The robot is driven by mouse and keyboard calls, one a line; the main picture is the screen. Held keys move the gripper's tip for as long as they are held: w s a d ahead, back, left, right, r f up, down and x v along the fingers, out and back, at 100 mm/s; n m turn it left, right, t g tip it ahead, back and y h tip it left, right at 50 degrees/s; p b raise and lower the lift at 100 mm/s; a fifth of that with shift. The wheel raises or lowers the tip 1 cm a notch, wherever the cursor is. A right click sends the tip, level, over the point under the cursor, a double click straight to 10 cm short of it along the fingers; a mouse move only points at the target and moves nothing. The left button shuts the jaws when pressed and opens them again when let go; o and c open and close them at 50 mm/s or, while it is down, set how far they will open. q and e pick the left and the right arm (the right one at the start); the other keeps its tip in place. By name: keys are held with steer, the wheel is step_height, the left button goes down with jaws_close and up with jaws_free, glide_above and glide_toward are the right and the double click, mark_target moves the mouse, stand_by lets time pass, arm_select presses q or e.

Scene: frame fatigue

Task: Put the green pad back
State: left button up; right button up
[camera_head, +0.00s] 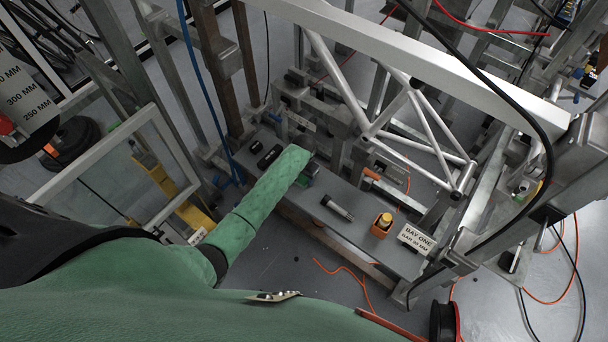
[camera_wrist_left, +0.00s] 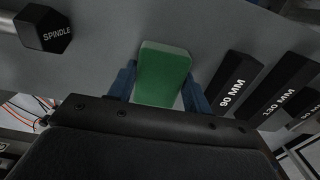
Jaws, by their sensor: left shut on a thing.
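The green pad (camera_wrist_left: 165,75) is a small block with rounded corners. In the left wrist view it sits between the two blue fingers of my left gripper (camera_wrist_left: 159,88), which is shut on it. The grey shelf (camera_wrist_left: 110,35) is behind the pad. I cannot tell whether the pad touches it. In the head view my green-sleeved left arm reaches over the grey shelf (camera_head: 375,235), and its gripper (camera_head: 309,170) is mostly hidden by the sleeve. My right gripper does not show.
Black blocks marked 90 MM (camera_wrist_left: 233,84) and 130 MM (camera_wrist_left: 285,92) lie right of the pad in the wrist view. A spindle (camera_head: 338,207), an orange box with a yellow top (camera_head: 382,225) and a BAY ONE sign (camera_head: 415,239) are on the shelf. A white tubular frame (camera_head: 415,110) stands behind.

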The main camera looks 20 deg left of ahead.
arm_select(q)
steer(key=shift+f, duration=0.15)
steer(key=o, duration=0.9)
steer(key=shift+f, duration=0.1)
